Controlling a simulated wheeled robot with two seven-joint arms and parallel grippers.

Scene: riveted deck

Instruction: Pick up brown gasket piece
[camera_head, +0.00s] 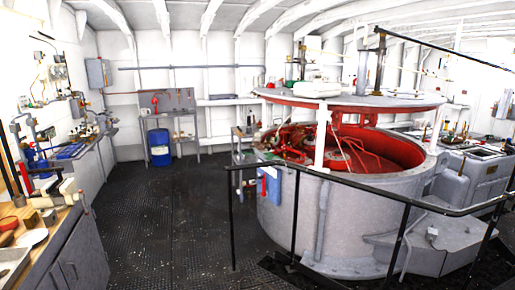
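On the wooden bench top (62,222) at the lower left lie several small pieces. A reddish-brown ring-like piece (8,223) is at the left edge of the picture, and a flat brown piece (6,239) lies just below it. A small dark brown block (30,217) is to their right. I cannot tell for certain which of these is the brown gasket piece; they are small and partly cut off by the frame. Neither my left nor my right gripper is in view.
A white oval dish (32,238) and a pale tray (12,262) share the bench, with a vise-like tool (45,190) behind. Dark riveted floor (165,225) is open in the middle. A black railing (345,184) and large grey round tank (345,225) block the right. A blue drum (159,147) stands behind.

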